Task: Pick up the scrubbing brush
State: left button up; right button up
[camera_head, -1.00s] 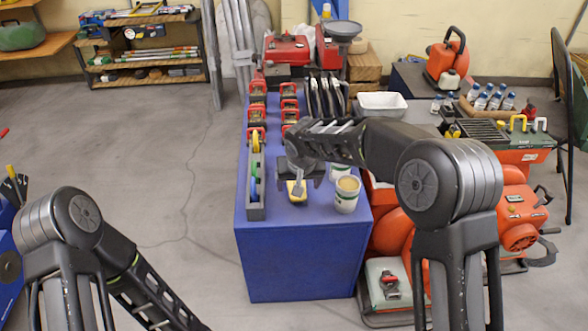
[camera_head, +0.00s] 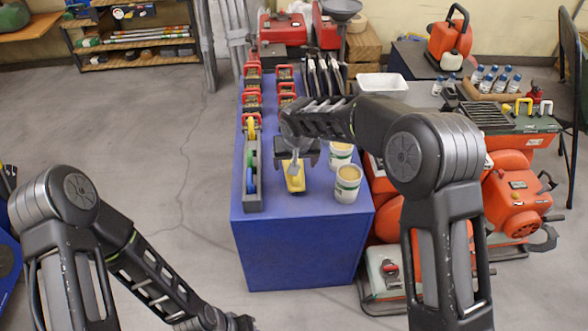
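The scrubbing brush appears to be the small yellow block (camera_head: 294,180) lying on the blue bench (camera_head: 300,245), near its front edge. My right gripper (camera_head: 295,163) points down over the far end of the block and hides part of it. Whether its fingers touch the block, or how wide they are apart, I cannot tell. My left gripper (camera_head: 240,322) shows only partly at the bottom edge, low over the floor and away from the bench. Its fingers are not clear.
A grey holder (camera_head: 254,200) with coloured rolls stands left of the block. Two white tubs (camera_head: 347,184) with tan tops stand to its right. Red-handled items and dark upright plates fill the bench behind. Orange machines (camera_head: 515,205) stand right of the bench. The floor to the left is clear.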

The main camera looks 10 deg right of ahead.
jog(key=shift+r, duration=0.1)
jog(key=shift+b+x, duration=0.65)
jog(key=shift+x, duration=2)
jog(key=shift+s, duration=0.25)
jog(key=shift+c, duration=0.4)
jog(key=c, duration=1.5)
